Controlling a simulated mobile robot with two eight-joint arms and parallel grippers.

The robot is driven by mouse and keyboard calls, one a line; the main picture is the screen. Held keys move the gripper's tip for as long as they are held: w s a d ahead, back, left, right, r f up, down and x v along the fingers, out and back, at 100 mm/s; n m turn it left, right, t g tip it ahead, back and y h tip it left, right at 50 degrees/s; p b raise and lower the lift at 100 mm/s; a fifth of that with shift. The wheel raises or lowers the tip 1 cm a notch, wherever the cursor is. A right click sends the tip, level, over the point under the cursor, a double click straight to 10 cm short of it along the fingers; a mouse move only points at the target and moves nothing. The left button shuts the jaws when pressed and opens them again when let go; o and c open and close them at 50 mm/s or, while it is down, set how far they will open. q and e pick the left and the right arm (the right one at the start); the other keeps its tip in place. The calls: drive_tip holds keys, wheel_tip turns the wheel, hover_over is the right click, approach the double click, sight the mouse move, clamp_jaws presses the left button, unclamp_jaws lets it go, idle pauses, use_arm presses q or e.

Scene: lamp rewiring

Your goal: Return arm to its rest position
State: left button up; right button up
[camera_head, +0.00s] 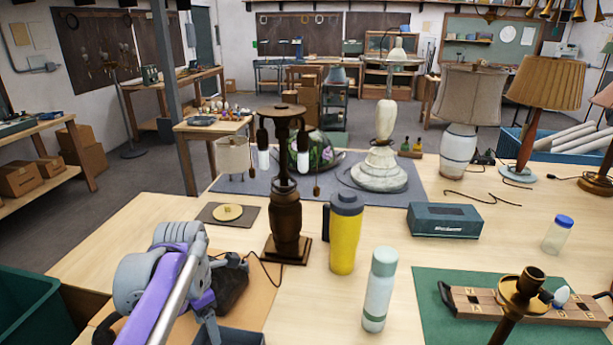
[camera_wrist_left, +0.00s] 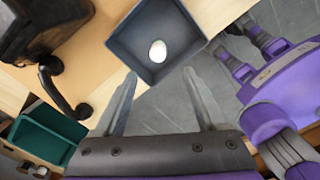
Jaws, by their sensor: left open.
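My left arm (camera_head: 165,280) comes in from the bottom left, over the front left of the bench. In the left wrist view my left gripper (camera_wrist_left: 162,100) is open, with nothing between its two grey fingers. A dark square tray (camera_wrist_left: 187,47) lies beyond the fingertips, with a white rounded object (camera_wrist_left: 157,51), perhaps a bulb, inside. The tray's edge also shows at the bottom of the head view (camera_head: 242,337). A dark bronze lamp (camera_head: 286,220) stands upright just beyond the arm. My right gripper is not in view.
A black bag-like object (camera_head: 232,287) sits beside my left arm. A yellow tumbler (camera_head: 345,235), a pale bottle (camera_head: 379,290) and a blue box (camera_head: 445,220) stand right of the bronze lamp. A green mat (camera_head: 440,325) holds a wooden tray. A green bin (camera_head: 30,310) is at left.

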use_arm(q)
drive_tip(key=s+d+f+m+t, duration=0.2)
drive_tip(key=s+f+m, duration=0.3)
drive_tip(key=m, duration=0.9)
drive_tip(key=s+d+f+m+t, duration=0.3)
drive_tip(key=s+f+m, duration=0.3)
drive_tip(key=s+m, duration=0.3)
drive_tip(key=shift+d+f+m, duration=0.15)
drive_tip(key=shift+d+m, duration=0.55)
drive_tip(key=shift+m, duration=1.7)
drive_tip(key=shift+s, duration=0.1)
drive_tip(key=shift+c, duration=0.2)
